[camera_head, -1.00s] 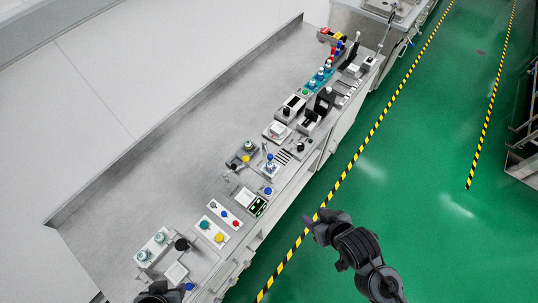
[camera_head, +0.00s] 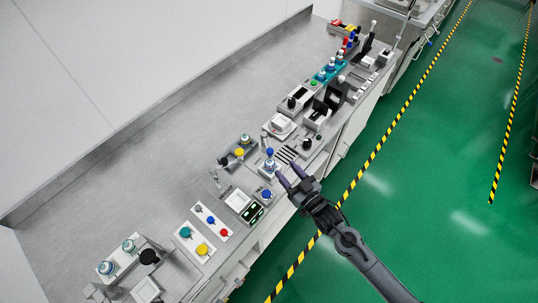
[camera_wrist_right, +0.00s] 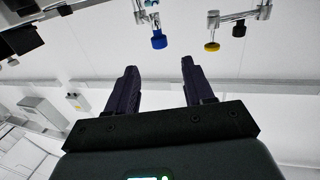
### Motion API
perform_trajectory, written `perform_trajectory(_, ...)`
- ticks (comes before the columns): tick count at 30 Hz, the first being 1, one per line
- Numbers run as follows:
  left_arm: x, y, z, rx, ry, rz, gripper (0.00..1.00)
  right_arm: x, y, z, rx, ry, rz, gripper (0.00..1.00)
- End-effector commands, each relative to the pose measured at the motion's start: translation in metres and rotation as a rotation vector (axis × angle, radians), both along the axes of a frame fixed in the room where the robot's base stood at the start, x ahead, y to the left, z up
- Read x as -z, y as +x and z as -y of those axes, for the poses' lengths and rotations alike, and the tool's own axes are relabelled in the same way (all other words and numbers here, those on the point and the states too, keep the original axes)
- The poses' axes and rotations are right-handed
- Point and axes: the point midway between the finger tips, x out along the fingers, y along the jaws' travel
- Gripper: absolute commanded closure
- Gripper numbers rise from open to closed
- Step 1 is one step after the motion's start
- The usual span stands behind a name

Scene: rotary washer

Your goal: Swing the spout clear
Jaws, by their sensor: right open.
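My right gripper (camera_head: 291,176) is open and empty, its two dark fingers pointing at the front edge of the bench in the head view. Just beyond its fingertips is a fitting with a blue knob (camera_head: 270,152) and a slim grey upright pipe. A second thin bent grey pipe (camera_head: 216,178) stands further left, behind a small panel. I cannot tell for sure which pipe is the spout. In the right wrist view the open fingers (camera_wrist_right: 158,88) hold nothing; a blue knob (camera_wrist_right: 158,40) and a yellow knob (camera_wrist_right: 211,46) are beyond them. My left gripper is not in view.
The grey bench (camera_head: 130,185) carries a row of control panels along its front edge, including one with coloured knobs (camera_head: 204,232) and a teal block (camera_head: 328,74). The back of the bench is clear. Green floor (camera_head: 430,180) lies open at the right.

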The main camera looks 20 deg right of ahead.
Motion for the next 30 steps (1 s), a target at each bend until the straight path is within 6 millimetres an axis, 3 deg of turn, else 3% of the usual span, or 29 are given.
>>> perform_trajectory(19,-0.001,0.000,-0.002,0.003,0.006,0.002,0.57,-0.002,0.086,-0.022,0.000,0.001,0.005,0.48)
perform_trajectory(30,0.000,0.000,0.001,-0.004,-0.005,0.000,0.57,-0.001,0.104,-0.026,0.000,0.001,0.003,0.48)
